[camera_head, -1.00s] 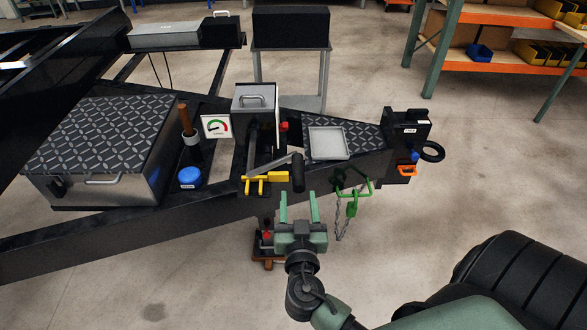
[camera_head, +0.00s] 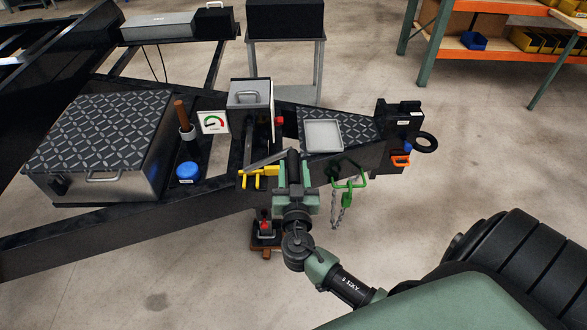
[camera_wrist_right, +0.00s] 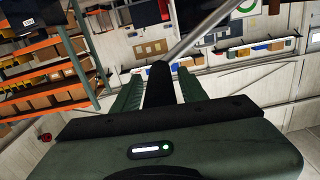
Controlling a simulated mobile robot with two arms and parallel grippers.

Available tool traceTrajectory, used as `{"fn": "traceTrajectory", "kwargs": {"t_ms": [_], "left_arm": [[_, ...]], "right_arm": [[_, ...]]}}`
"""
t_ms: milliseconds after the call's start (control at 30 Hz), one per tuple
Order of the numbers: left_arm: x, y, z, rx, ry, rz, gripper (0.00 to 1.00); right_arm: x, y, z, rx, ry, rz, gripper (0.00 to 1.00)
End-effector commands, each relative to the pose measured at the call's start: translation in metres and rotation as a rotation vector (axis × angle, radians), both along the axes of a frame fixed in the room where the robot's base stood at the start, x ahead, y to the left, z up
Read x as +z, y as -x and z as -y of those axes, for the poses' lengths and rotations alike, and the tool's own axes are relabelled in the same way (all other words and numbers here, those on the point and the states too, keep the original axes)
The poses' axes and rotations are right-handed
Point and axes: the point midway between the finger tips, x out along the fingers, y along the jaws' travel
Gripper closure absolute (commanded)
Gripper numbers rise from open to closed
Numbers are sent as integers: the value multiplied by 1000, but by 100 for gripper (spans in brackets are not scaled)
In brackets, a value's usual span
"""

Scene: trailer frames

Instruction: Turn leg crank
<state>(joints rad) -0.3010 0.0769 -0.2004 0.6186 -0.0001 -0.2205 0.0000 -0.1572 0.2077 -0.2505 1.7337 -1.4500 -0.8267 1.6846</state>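The leg crank is a grey arm (camera_head: 264,161) with a black cylindrical handle (camera_head: 292,160), on the front of the black trailer frame. My right gripper (camera_head: 293,172) is at the handle, one green finger on each side of it. In the right wrist view the handle (camera_wrist_right: 160,82) stands between the two fingers (camera_wrist_right: 160,92), with narrow gaps on both sides, so the gripper looks open around it. The grey crank arm (camera_wrist_right: 207,30) runs up to the right there. The jack leg's foot (camera_head: 265,242) is partly visible below. My left gripper is not in view.
A yellow bracket (camera_head: 258,178) sits just left of the handle, and a green hook with chain (camera_head: 347,184) just right. A grey box (camera_head: 249,95) and a gauge (camera_head: 213,122) stand behind. The floor in front of the trailer is clear.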

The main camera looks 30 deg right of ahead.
Motion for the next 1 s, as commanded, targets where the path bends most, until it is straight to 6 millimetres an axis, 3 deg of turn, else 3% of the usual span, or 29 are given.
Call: {"fn": "traceTrajectory", "kwargs": {"t_ms": [33, 133, 1000], "left_arm": [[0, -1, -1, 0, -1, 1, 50], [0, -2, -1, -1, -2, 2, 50], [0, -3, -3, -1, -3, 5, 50]], "right_arm": [[0, 0, 0, 0, 0, 0, 75], [0, 0, 0, 0, 0, 0, 100], [0, 0, -1, 1, 0, -1, 100]]}}
